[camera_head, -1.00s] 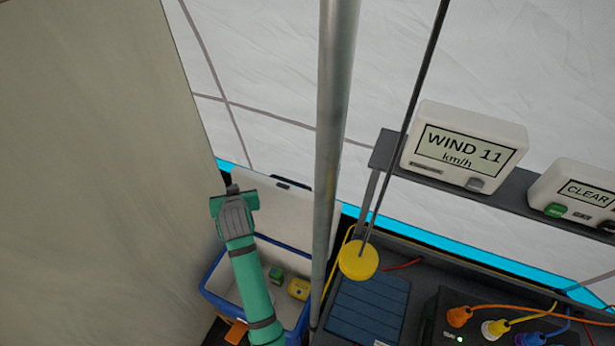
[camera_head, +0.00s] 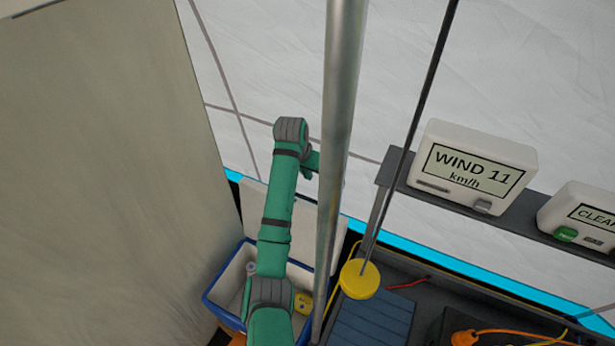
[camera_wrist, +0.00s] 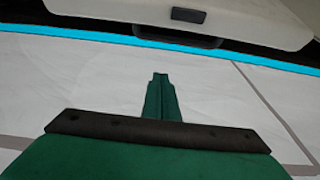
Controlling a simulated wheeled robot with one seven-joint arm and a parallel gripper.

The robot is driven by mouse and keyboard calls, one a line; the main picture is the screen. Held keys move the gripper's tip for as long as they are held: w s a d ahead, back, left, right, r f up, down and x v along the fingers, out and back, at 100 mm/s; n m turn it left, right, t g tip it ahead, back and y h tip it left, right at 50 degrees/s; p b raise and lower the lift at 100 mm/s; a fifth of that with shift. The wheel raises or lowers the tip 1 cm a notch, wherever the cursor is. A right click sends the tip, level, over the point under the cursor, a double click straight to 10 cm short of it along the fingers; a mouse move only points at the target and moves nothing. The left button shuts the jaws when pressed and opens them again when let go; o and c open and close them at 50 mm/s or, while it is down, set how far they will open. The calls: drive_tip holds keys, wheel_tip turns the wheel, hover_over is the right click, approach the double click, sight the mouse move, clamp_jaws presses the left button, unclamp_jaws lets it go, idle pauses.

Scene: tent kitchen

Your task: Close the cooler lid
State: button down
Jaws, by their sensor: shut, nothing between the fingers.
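The cooler (camera_head: 213,301) is a white box with a blue rim, low in the head view, partly behind my arm. Its white lid (camera_head: 256,205) stands raised at the back, so the cooler is open. In the wrist view the lid (camera_wrist: 110,10) fills the top edge, with a dark latch on it. My gripper (camera_wrist: 161,90) is shut and empty, and its fingers point toward the lid edge with a visible gap in the picture. In the head view the fingers are hidden behind the metal pole.
A vertical metal pole (camera_head: 340,130) stands just right of my arm. A yellow disc (camera_head: 360,279) hangs on a dark cord beside it. A shelf with a wind display (camera_head: 470,172) is at right. A large beige panel (camera_head: 100,150) bounds the left. A yellow item (camera_head: 303,303) lies inside the cooler.

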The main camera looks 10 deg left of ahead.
wheel_tip(320, 180, down, 7)
drive_tip(key=s, duration=0.1)
drive_tip(key=shift+a+f, duration=0.15)
drive_tip(key=shift+a, duration=0.1)
idle(0.5)
drive_tip(key=shift+s, duration=0.1)
